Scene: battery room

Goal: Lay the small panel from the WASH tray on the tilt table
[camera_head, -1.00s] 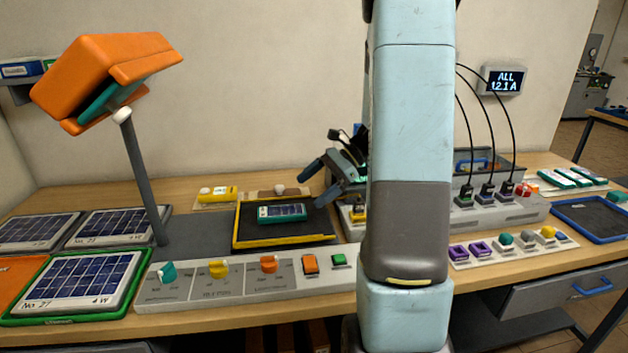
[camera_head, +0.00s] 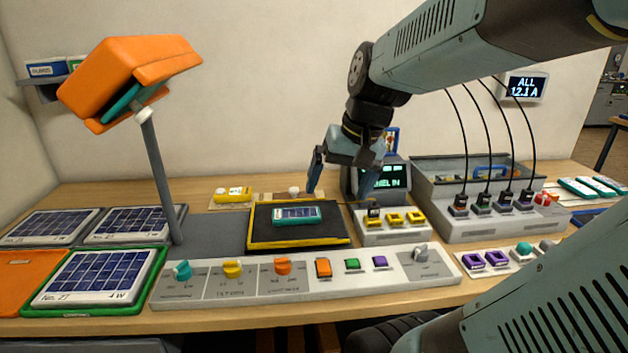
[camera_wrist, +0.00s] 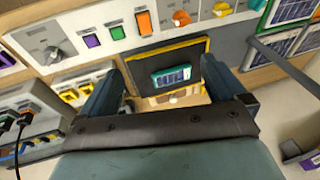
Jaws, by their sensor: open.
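The small panel (camera_head: 297,214), dark blue cells in a teal frame, lies flat on the black tilt table (camera_head: 262,237) with yellow edges. It also shows on the tilt table in the wrist view (camera_wrist: 172,76). My gripper (camera_head: 338,193) is open and empty, fingers pointing down, above and behind the right side of the tilt table, apart from the panel. Its two fingers also show spread in the wrist view (camera_wrist: 163,64). I cannot make out a WASH label; a green tray (camera_head: 152,291) at the front left holds a larger panel (camera_head: 95,277).
A lamp (camera_head: 130,85) on a grey post stands left of the tilt table. A control strip (camera_head: 205,291) with knobs and buttons runs along the front. A yellow-socket block (camera_head: 395,235), small screen (camera_head: 390,178) and cabled grey box (camera_head: 487,228) stand to the right.

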